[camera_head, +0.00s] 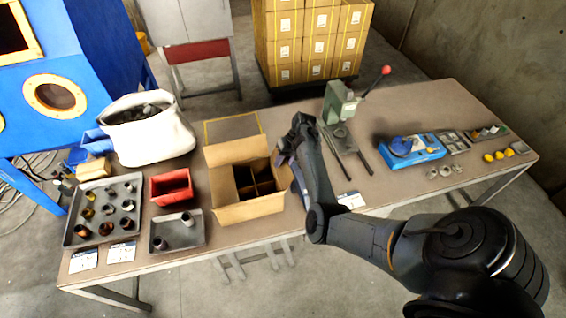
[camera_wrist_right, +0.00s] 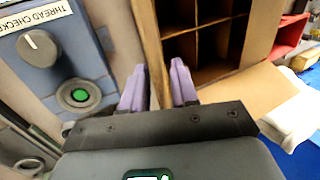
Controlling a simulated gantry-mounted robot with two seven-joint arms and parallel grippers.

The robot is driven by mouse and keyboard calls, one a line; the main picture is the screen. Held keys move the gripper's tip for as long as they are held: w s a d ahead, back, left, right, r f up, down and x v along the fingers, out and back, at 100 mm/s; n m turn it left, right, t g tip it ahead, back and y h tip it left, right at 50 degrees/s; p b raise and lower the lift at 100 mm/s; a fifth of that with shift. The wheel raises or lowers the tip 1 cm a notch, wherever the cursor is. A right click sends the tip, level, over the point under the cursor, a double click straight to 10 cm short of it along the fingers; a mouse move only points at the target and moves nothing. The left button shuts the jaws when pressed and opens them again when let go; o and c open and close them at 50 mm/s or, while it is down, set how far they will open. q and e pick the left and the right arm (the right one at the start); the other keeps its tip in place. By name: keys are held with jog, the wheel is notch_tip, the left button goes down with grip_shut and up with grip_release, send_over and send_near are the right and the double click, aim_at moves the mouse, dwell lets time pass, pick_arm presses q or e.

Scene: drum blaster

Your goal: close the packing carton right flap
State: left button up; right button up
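The brown packing carton (camera_head: 250,210) stands open on the workbench, with a dark divided interior. Its right flap (camera_head: 284,179) is partly hidden by my right gripper (camera_head: 284,157), which is at the carton's right side. In the right wrist view the purple fingers of that gripper (camera_wrist_right: 158,68) are apart. A brown cardboard edge (camera_wrist_right: 152,40) of the carton runs between or just beyond them; I cannot tell whether they touch it. The carton's compartments (camera_wrist_right: 212,45) show to the right of the fingers. My left gripper is not in view.
A thread checker box (camera_wrist_right: 70,75) with a knob and green button is close beside the fingers. A green press (camera_head: 340,105) stands right of the carton. A red bin (camera_head: 171,186) and trays of parts (camera_head: 178,240) are to its left.

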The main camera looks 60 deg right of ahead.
grip_shut()
dwell(1.4)
